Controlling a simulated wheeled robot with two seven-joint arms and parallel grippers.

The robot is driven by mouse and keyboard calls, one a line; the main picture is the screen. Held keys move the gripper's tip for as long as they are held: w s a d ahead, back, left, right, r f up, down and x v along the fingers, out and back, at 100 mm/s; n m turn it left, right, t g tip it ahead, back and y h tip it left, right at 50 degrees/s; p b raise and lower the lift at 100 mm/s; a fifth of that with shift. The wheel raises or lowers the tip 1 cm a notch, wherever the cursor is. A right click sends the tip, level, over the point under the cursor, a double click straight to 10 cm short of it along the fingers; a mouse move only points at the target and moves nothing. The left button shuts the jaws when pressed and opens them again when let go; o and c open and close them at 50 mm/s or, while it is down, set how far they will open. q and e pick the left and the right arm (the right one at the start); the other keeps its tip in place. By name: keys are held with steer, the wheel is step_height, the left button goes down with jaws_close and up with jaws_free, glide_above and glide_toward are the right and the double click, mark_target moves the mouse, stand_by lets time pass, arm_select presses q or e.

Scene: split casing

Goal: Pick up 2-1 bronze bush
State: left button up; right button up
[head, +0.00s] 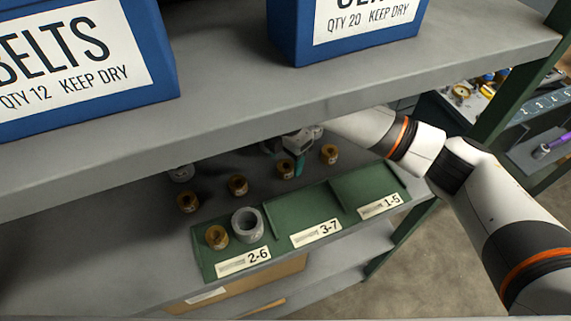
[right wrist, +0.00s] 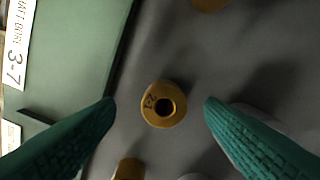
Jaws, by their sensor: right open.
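A small bronze bush (right wrist: 164,104) with a dark centre hole and a marking on its rim stands on the grey shelf. The marking is small and turned; it seems to hold a 1 and a 2. It lies between and a little ahead of the teal fingertips of my right gripper (right wrist: 160,101), which is open and touches nothing I can see. In the head view the right gripper (head: 297,160) reaches in under the upper shelf, next to a bronze bush (head: 285,169) that is probably the same one. My left gripper is not in view.
Other bronze bushes stand nearby (head: 238,186), (head: 187,202), (head: 329,154). A green tray (head: 300,212) has labels 2-6, 3-7 and 1-5; its 2-6 section holds a bronze bush (head: 217,237) and a grey ring (head: 247,225). The upper shelf (head: 240,115) is close overhead.

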mark_target(285, 165)
steer(key=f, duration=0.2)
steer(key=f+p, duration=0.1)
steer(key=shift+w+f, duration=0.35)
steer(key=shift+f, duration=0.2)
steer(key=c, duration=1.1)
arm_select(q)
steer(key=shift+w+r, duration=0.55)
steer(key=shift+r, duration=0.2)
arm_select(e)
steer(key=shift+r, duration=0.1)
steer(key=shift+c, duration=1)
